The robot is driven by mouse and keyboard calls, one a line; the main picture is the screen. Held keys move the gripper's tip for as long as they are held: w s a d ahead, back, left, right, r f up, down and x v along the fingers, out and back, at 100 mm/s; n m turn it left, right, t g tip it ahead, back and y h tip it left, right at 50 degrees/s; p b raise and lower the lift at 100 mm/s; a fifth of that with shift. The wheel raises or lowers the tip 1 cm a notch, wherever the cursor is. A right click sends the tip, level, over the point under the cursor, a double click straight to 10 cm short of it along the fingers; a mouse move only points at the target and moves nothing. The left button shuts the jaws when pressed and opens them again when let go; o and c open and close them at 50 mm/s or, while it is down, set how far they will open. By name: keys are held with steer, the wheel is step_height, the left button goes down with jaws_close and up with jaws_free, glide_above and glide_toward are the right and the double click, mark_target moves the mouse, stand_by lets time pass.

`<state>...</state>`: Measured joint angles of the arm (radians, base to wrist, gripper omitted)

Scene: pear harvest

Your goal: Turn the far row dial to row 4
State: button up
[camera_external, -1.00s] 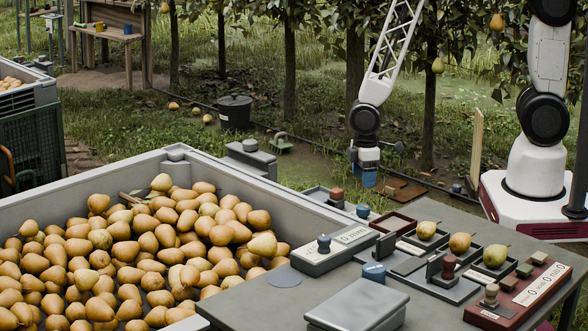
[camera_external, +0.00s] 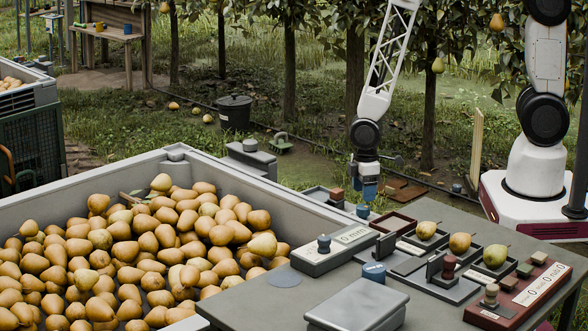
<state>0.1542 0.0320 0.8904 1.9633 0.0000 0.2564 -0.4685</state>
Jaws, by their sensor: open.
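My gripper (camera_external: 368,194) points down at the far edge of the grey table, with its blue fingers just above a small blue knob (camera_external: 363,211). The finger gap is too small to make out, but the fingers appear to hold nothing. A brown knob (camera_external: 337,194) stands on a low dark unit to the left of the blue knob. I cannot tell for certain which of these is the far row dial. No row number or pointer is readable on either one.
A grey box (camera_external: 320,259) with a dark blue knob and a display stands nearer. A crate of pears (camera_external: 150,255) fills the left. A grey lidded box (camera_external: 358,305) is in front.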

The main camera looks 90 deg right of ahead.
mark_target(363, 206)
steer(key=shift+f, duration=2.5)
steer(key=c, duration=0.9)
steer(key=shift+c, duration=0.2)
